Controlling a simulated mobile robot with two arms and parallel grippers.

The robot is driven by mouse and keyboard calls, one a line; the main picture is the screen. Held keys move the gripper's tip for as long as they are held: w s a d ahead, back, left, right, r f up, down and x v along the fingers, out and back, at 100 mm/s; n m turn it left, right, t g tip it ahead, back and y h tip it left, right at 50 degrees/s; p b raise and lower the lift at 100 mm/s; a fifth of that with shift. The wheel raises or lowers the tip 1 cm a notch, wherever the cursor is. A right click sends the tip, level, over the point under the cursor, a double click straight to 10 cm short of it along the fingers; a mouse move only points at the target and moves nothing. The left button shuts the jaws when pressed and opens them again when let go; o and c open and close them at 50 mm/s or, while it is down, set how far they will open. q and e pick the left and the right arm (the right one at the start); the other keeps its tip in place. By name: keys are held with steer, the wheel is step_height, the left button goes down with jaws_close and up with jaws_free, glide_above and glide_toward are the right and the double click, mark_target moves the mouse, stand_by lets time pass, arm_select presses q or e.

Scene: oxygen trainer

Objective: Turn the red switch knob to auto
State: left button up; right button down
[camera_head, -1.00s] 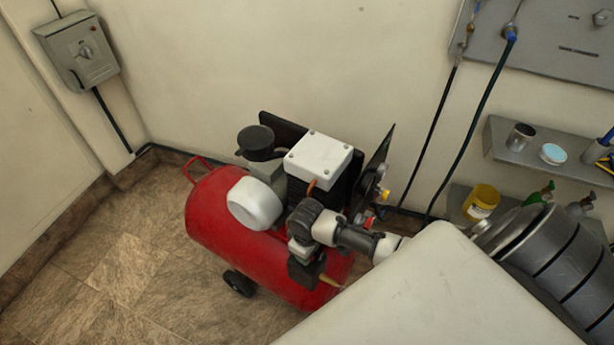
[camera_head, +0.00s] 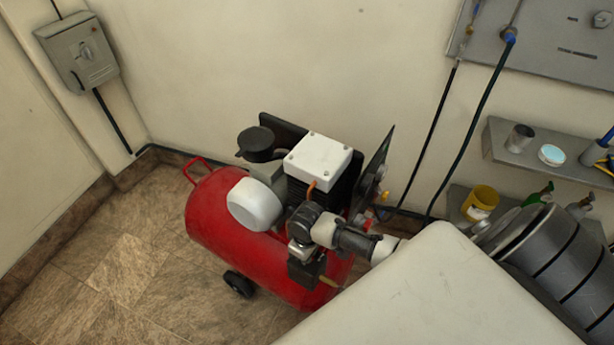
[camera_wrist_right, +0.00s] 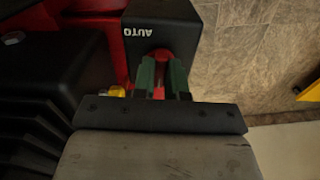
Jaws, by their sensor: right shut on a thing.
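The red switch knob (camera_wrist_right: 161,56) shows in the right wrist view, at the lower edge of a black switch box (camera_wrist_right: 190,18) with the word AUTO printed on it upside down. My right gripper (camera_wrist_right: 163,74) is shut on the knob, with one green finger on each side of it. The fingers cover much of the knob, so its exact angle is hard to tell. In the head view the red compressor (camera_head: 222,222) stands on the floor, and my right arm reaches over its front end, hiding the knob. My left gripper is not in view.
A grey wall box (camera_head: 78,50) hangs at the upper left. Shelves (camera_head: 508,151) with a metal cup (camera_head: 520,137) and a yellow container (camera_head: 480,202) are at the right. Hoses hang behind the compressor. The tiled floor (camera_head: 120,270) at left is clear.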

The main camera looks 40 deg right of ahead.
steer(key=shift+r+m+p, duration=0.25)
steer(key=shift+m+p, duration=0.25)
steer(key=shift+p, duration=0.2)
steer(key=m+p, duration=0.3)
steer(key=shift+p, duration=0.4)
steer(key=m+p, duration=0.3)
steer(key=m, duration=0.2)
steer(key=shift+f, duration=0.1)
steer(key=m+p, duration=0.2)
steer(key=m, duration=0.2)
steer(key=shift+f+m+p, duration=0.15)
steer(key=shift+m+p, duration=0.65)
steer(key=shift+m, duration=1.4)
steer(key=c, duration=1.2)
jaws_free()
steer(key=shift+o, duration=0.2)
